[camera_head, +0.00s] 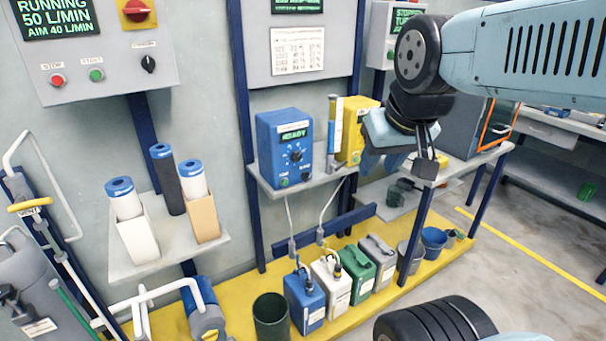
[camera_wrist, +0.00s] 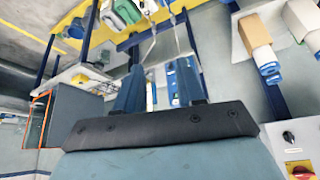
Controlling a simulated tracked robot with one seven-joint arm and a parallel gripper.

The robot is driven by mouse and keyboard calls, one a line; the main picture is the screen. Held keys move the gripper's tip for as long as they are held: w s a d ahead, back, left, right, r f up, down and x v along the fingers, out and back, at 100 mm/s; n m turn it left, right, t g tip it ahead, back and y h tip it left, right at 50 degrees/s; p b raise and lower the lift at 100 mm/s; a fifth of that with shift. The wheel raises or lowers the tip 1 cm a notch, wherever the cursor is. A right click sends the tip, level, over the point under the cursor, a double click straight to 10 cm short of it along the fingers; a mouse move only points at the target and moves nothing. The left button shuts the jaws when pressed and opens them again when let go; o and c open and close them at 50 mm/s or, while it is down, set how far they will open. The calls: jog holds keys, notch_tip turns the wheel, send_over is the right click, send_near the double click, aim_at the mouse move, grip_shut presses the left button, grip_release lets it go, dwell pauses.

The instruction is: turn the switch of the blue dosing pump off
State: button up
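The blue dosing pump (camera_head: 285,148) stands on a grey wall shelf, left of a yellow pump (camera_head: 356,130). Its display is lit green and seems to read READY. A round dial sits mid-front, with a small green light (camera_head: 284,182) and a small dark switch (camera_head: 305,175) below it. The switch's setting is too small to read.
Several canisters, including a blue one (camera_head: 305,300), stand on the yellow floor platform below, with tubes rising to the pumps. A shelf (camera_head: 165,248) with filter cartridges is at left. A grey side table (camera_head: 470,165) lies beneath my gripper.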

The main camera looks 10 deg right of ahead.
aim_at(309, 177)
jog(key=w+d+f+t, duration=0.2)
jog(key=w+f, duration=0.2)
jog(key=w, duration=0.6)
jog(key=w+d+f+m+t, duration=0.15)
jog(key=w+f, duration=0.25)
jog(key=w, duration=0.6)
jog(key=w+d+f+t, duration=0.2)
jog(key=w+f, duration=0.1)
jog(key=w, duration=0.8)
jog(key=w+f+t+y, duration=0.25)
jog(key=w+f, duration=0.35)
jog(key=f, duration=0.5)
notch_tip(309, 177, down, 11)
jog(key=s+m+t+y, duration=0.1)
jog(key=m+t+y, duration=0.1)
jog(key=t+y, duration=0.15)
jog(key=x, duration=1.3)
jog(key=shift+w+a+f, duration=0.1)
jog(key=shift+w+f, duration=0.2)
jog(key=shift+c, duration=0.3)
grip_shut()
